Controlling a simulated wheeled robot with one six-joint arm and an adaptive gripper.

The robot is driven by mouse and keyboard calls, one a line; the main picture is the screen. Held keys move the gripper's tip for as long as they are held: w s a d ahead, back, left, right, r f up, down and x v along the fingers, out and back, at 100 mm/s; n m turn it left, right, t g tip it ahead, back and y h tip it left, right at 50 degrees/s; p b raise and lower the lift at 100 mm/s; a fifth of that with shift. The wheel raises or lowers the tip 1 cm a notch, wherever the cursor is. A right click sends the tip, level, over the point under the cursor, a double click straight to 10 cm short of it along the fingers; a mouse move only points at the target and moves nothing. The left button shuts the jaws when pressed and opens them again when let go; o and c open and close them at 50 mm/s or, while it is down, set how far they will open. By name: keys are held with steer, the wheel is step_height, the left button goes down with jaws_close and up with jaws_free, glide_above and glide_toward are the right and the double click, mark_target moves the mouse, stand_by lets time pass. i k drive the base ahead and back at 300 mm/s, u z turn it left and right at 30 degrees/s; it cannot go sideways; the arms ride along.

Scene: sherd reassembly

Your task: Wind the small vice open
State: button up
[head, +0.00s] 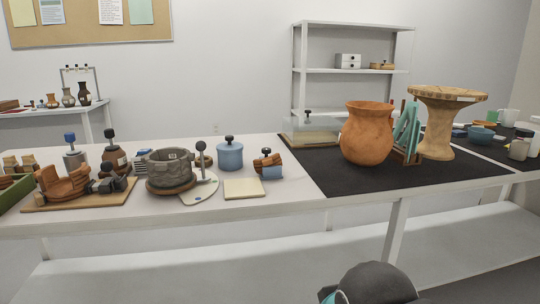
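A small dark grey vice (108,184) sits at the right end of a wooden board (62,205) on the left part of the white table. It is small in this view, and I cannot tell how far apart its jaws are or where its handle points. Curved terracotta sherds (62,184) lie beside it on the same board. My gripper is not in view. A dark rounded part at the bottom edge looks like part of my arm, well apart from the vice.
A grey pot (170,171) on a round base stands right of the vice. A dark brown jar (116,160) stands behind it. A blue lidded pot (230,155) and cream tile (244,188) are farther right. A large orange jar (367,135) stands on black matting.

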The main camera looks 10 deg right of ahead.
mark_target(266, 151)
steer(key=k, duration=0.85)
steer(key=u, duration=0.65)
steer(key=i, duration=1.5)
steer(key=z, duration=0.45)
